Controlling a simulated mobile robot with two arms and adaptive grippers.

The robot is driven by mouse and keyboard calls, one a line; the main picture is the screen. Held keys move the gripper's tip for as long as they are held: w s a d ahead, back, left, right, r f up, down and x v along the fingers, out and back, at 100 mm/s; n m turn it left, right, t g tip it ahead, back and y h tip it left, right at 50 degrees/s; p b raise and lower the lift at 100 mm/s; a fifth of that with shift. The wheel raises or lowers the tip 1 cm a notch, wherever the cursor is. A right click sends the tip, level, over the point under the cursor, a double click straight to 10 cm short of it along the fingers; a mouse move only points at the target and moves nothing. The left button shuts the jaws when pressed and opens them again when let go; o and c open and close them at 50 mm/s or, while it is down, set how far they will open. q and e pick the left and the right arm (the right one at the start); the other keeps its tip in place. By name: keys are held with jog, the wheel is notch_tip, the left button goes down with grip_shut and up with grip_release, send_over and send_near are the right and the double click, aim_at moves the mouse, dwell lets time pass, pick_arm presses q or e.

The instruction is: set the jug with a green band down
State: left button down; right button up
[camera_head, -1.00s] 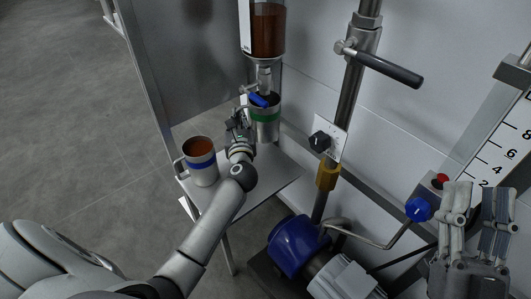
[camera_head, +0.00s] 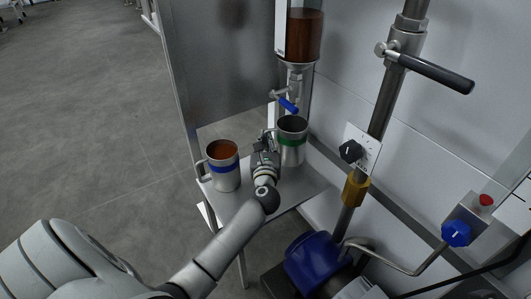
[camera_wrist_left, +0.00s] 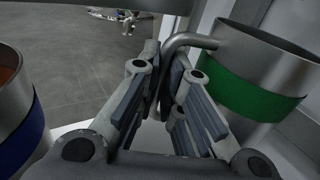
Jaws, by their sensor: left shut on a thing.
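The jug with a green band (camera_head: 292,141) is a metal jug, upright, below the tap at the back of the small shelf table (camera_head: 262,204). Its inside looks dark. In the left wrist view its green band (camera_wrist_left: 245,95) and handle (camera_wrist_left: 182,42) show clearly. My left gripper (camera_head: 267,143) is shut on the handle, on the jug's left side; the fingers (camera_wrist_left: 168,85) close around it in the wrist view. Whether the jug's base touches the shelf I cannot tell. My right gripper is not in view.
A jug with a blue band (camera_head: 224,168), holding brown liquid, stands to the left on the shelf, close to my gripper. A tap with a blue lever (camera_head: 287,104) hangs above under a sight glass (camera_head: 303,36). A wall panel and pipe (camera_head: 393,85) stand right.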

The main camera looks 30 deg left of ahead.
aim_at(266, 150)
pick_arm(q)
notch_tip(266, 150, down, 4)
jog(key=shift+r+b, duration=0.25)
jog(key=shift+b, duration=0.9)
jog(key=shift+f, duration=0.1)
jog(key=c, duration=2)
grip_release()
jog(key=shift+f, duration=0.15)
jog(key=shift+c, duration=0.2)
jog(key=o, duration=0.4)
jog(key=shift+o, duration=0.2)
